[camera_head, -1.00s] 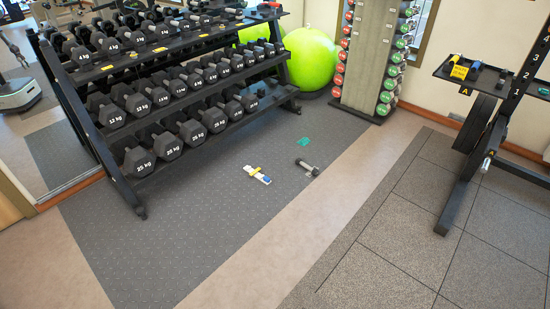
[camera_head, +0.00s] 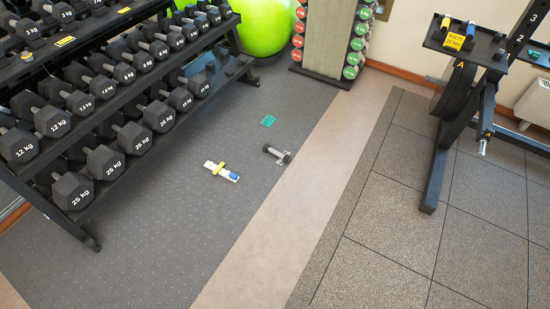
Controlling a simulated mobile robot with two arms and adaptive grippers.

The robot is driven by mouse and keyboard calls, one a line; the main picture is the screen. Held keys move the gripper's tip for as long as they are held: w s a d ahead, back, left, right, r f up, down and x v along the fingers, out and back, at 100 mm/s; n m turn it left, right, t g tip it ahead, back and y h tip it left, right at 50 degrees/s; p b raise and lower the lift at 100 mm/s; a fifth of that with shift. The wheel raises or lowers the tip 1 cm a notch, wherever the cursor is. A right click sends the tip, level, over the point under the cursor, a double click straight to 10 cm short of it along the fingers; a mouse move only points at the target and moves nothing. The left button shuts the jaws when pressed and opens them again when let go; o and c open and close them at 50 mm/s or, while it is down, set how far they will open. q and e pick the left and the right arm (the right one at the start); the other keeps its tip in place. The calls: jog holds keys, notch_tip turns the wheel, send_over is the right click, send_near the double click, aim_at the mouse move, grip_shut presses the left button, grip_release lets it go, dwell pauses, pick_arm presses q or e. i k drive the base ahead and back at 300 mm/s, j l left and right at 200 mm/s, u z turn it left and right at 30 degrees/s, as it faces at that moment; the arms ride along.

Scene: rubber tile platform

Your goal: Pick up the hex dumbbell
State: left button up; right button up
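A small hex dumbbell (camera_head: 277,154) lies on the dark studded floor mat near the middle of the view, close to the mat's right edge. It has dark hex heads and a grey metal handle. Several larger hex dumbbells (camera_head: 74,190) sit on the black rack at the left, some with weight labels such as 25 kg and 12 kg. Neither of my grippers is in view.
A white item with yellow and blue parts (camera_head: 221,171) and a green flat piece (camera_head: 267,120) lie near the small dumbbell. The black rack (camera_head: 150,147) stands left, a black metal stand (camera_head: 447,150) right. The floor in front is clear.

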aim_at(266, 148)
jog(key=u, duration=0.5)
jog(key=i+l+u, duration=0.2)
jog(key=u, duration=0.25)
jog(key=i+l+u, duration=0.15)
jog(key=l+u, duration=0.3)
jog(key=i+l+u, duration=0.15)
jog(key=u, duration=0.3)
jog(key=l, duration=0.1)
